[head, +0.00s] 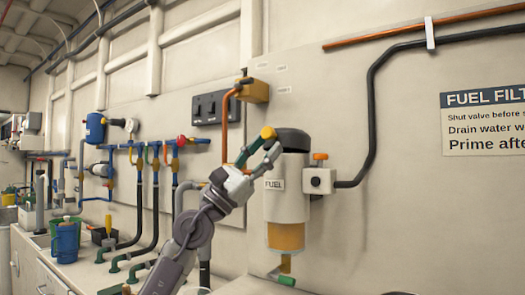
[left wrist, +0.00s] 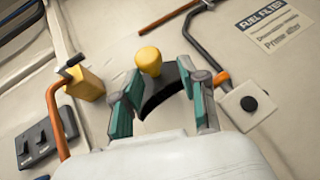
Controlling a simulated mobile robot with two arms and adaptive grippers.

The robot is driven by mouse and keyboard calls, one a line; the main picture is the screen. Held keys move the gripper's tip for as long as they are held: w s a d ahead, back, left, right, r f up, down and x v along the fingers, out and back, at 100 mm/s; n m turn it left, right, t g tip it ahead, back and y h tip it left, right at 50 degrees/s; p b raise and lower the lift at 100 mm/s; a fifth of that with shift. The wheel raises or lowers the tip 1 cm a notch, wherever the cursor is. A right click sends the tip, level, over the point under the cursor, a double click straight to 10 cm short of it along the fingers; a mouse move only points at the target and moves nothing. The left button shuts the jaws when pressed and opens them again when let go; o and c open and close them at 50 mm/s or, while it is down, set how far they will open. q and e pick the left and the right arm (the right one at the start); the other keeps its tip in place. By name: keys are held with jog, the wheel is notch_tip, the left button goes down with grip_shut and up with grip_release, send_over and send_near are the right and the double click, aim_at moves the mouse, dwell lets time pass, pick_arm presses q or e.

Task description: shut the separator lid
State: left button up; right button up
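The fuel separator is a white cylinder (head: 287,203) marked FUEL with an amber bowl (head: 286,236), mounted on the wall. Its dark lid (head: 293,139) is at the top, and the lid's dark curved edge (left wrist: 160,98) shows in the left wrist view. A yellow knob (head: 268,132) is by the lid and also shows in the left wrist view (left wrist: 148,61). I cannot tell how far the lid stands open. My left gripper (head: 262,150) is open at the separator's upper left, its teal-padded fingers (left wrist: 162,92) apart on either side of the lid edge. My right gripper is out of view.
An orange-handled valve block (head: 319,180) with a black pipe is right of the separator. A yellow fitting (head: 254,91) with a copper pipe is above left, beside a black switch panel (head: 216,108). A green-tipped drain (head: 287,280) hangs below.

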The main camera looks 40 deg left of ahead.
pick_arm(q)
jog(key=shift+o, duration=0.4)
jog(key=shift+a, duration=0.15)
jog(key=v, duration=1.2)
